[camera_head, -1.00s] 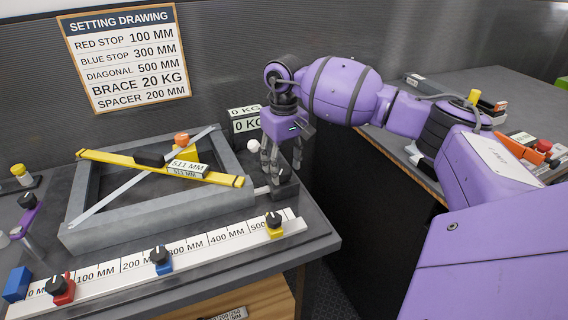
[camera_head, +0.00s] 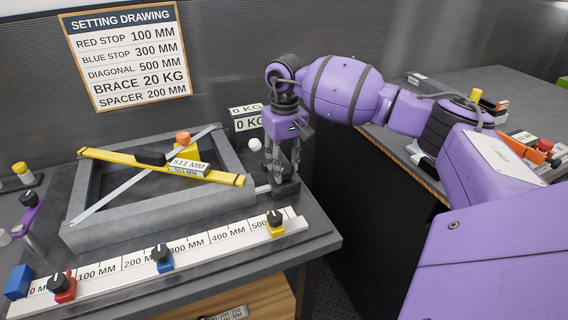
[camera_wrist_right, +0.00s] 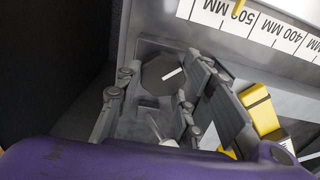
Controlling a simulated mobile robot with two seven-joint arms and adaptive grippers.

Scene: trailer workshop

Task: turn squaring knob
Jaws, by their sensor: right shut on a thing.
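The squaring knob (camera_wrist_right: 155,75) is a dark round knob with a white mark, seen between my fingers in the right wrist view. It sits on a dark block at the right corner of the grey frame (camera_head: 160,222). My right gripper (camera_head: 283,178) points down over that block and is shut on the knob, with fingers at both sides. In the head view the fingers mostly hide the knob. A yellow diagonal bar (camera_head: 218,177) lies across the frame, and its label (camera_head: 187,168) reads 511 MM. I see no left gripper.
A white scale rail (camera_head: 205,246) runs along the bench front with red (camera_head: 64,288), blue (camera_head: 161,259) and yellow (camera_head: 275,226) knobbed stops. A 0 KG display (camera_head: 249,123) stands behind. The setting drawing (camera_head: 128,55) on the wall lists diagonal 500 MM.

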